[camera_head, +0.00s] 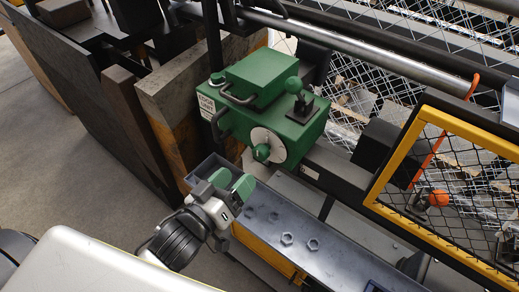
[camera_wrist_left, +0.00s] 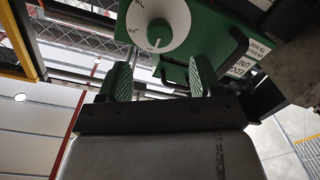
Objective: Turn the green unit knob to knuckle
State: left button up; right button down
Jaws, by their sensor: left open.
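The green unit (camera_head: 265,100) is a green box with handles, and its front carries a round white dial (camera_head: 270,137) with a green knob (camera_head: 261,153) at its centre. In the left wrist view the dial (camera_wrist_left: 176,18) shows a few letters too small to read, and the knob (camera_wrist_left: 158,32) has a pale line pointing toward the bottom of the picture. My left gripper (camera_head: 231,184) is open and empty, below and in front of the knob, apart from it. Its green finger pads (camera_wrist_left: 160,80) are spread, with the knob beyond the gap. My right gripper is in neither view.
A yellow-framed mesh guard (camera_head: 440,185) and orange ball (camera_head: 438,198) are at the right. Wooden blocks (camera_head: 165,100) stand left.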

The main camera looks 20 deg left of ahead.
aim_at(258, 156)
pick_arm(q)
jog(key=p+x, duration=0.2)
jog(key=x, duration=0.6)
jog(key=shift+w+d+r, duration=0.1)
jog(key=shift+w+d, duration=0.2)
jog(key=shift+w, duration=0.25)
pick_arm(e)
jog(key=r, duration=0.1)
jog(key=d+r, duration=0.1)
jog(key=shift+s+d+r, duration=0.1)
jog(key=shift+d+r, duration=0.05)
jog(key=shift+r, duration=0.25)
pick_arm(q)
jog(key=c, duration=0.9)
jog(key=shift+p, duration=0.3)
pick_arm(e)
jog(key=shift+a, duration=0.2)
